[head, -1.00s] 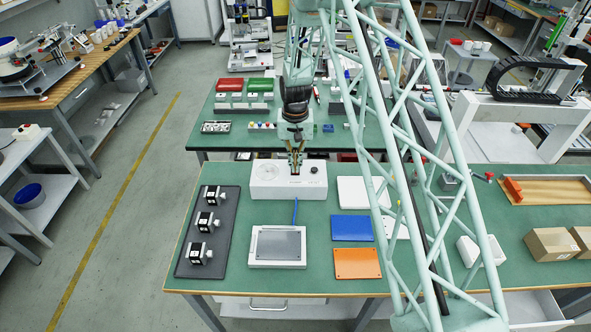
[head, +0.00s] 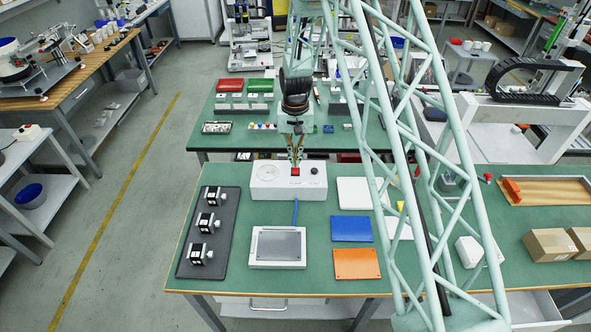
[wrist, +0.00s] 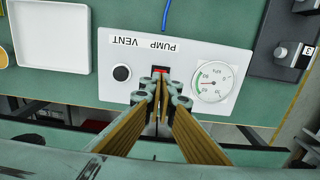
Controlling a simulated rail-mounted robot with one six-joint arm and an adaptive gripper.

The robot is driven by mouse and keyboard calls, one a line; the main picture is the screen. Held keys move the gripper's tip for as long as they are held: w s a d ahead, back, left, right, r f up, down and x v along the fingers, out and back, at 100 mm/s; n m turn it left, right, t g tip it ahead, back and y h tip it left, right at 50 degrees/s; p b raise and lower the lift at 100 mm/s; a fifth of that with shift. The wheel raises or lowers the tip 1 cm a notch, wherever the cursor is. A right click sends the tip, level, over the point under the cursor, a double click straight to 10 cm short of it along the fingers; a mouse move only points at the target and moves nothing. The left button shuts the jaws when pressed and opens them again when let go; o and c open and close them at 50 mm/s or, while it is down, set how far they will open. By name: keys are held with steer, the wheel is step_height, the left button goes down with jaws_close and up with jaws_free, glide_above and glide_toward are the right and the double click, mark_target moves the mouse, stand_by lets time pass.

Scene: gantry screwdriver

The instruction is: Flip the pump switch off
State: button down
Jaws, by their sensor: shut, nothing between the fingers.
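The white control box (head: 262,191) stands on the green bench below my arm. In the wrist view its face (wrist: 135,58) appears upside down, with PUMP and VENT printed on it. The red pump switch (head: 295,171) shows at the box's top middle and, partly hidden by the fingers, in the wrist view (wrist: 160,69). My gripper (head: 296,165) is shut and empty. In the wrist view its fingertips (wrist: 163,82) are right at the switch; I cannot tell whether they touch it. Which way the switch is set is unclear.
On the box are a round black vent button (wrist: 122,73) and a dial gauge (wrist: 213,82). A blue cable leads to a white-framed grey plate (head: 278,246). White, blue (head: 352,229) and orange (head: 357,264) plates lie right; a dark tray (head: 194,265) of black-and-white parts lies left.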

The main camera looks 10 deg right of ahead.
steer(key=shift+r+p, duration=0.45)
steer(key=shift+r, duration=1.25)
steer(key=shift+r, duration=0.1)
step_height(320, 180, up, 19)
steer(key=t+b, duration=0.1)
steer(key=b, duration=0.1)
glide_above(295, 172)
steer(key=s, duration=0.8)
steer(key=s+r+n+t+b, duration=0.1)
steer(key=s+r+b, duration=0.1)
steer(key=s+r, duration=1.05)
steer(key=s+r+n+t+b, duration=0.1)
steer(key=s+r+b, duration=0.1)
steer(key=s, duration=1.4)
steer(key=s+r+n+t+b, duration=0.1)
steer(key=s+r+b, duration=0.1)
steer(key=s, duration=1.5)
steer(key=shift+r, duration=0.5)
steer(key=shift+w, duration=0.1)
